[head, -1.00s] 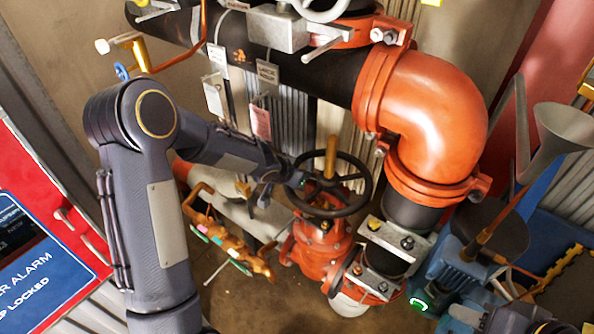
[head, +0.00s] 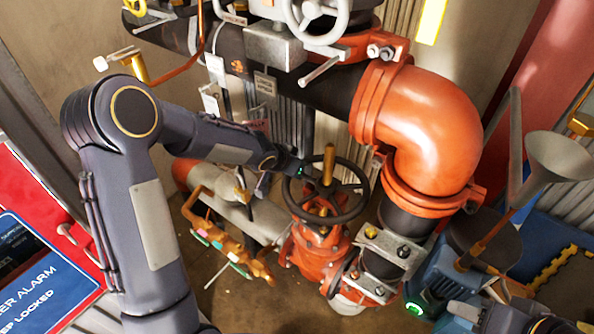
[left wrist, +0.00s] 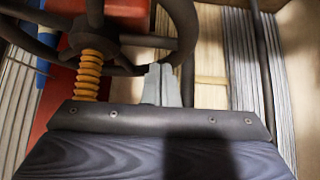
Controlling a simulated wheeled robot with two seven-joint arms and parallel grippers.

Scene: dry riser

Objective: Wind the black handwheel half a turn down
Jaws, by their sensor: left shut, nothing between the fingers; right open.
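The black handwheel (head: 322,218) sits on top of an orange-red valve (head: 318,250), with a brass threaded stem (head: 329,163) rising through its middle. Its rim (left wrist: 187,28) and the ribbed stem (left wrist: 89,75) also show in the left wrist view. My left gripper (head: 314,174) is at the far left part of the wheel. In the left wrist view its fingertips (left wrist: 162,70) are together, empty, and overlap the rim; I cannot tell whether they touch it. My right gripper (head: 470,302) is open at the lower right, well away from the wheel.
A large orange pipe elbow (head: 425,125) stands close right of the wheel. A black pipe (head: 330,85) with hanging tags runs behind. A white handwheel (head: 318,22) is above. A grey funnel (head: 565,155) and blue pump (head: 455,275) are at right; a red alarm panel (head: 50,200) is left.

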